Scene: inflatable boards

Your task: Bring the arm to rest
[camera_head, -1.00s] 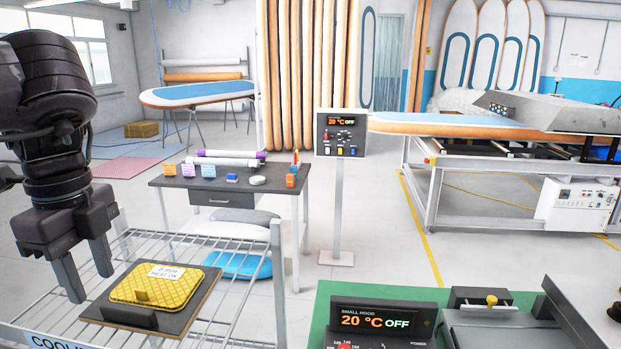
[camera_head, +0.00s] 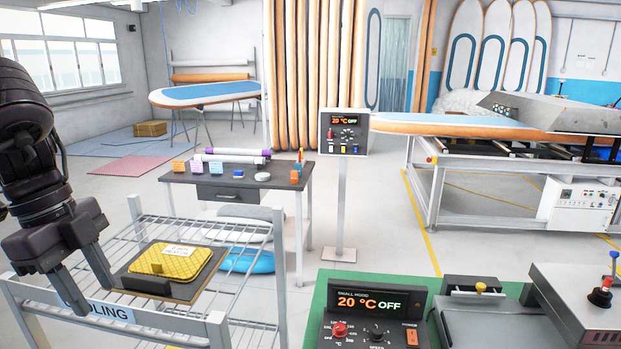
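My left gripper (camera_head: 84,288) is at the lower left. Its two fingers point down and stand apart, with nothing seen between them. It is beside the left edge of a dark board (camera_head: 186,293) on the wire cooling rack (camera_head: 240,256). A yellow quilted pad (camera_head: 172,262) with a white label lies flat on the board, and a dark block (camera_head: 146,284) sits at its front edge. Whether the fingers touch the board cannot be told. My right gripper is not in view.
A small hood control box (camera_head: 368,312) reading 20 °C OFF stands on a green surface at the front. A dark table (camera_head: 240,182) with small coloured items stands behind the rack. A control post (camera_head: 343,210) stands right of it. Open floor (camera_head: 395,230) lies beyond.

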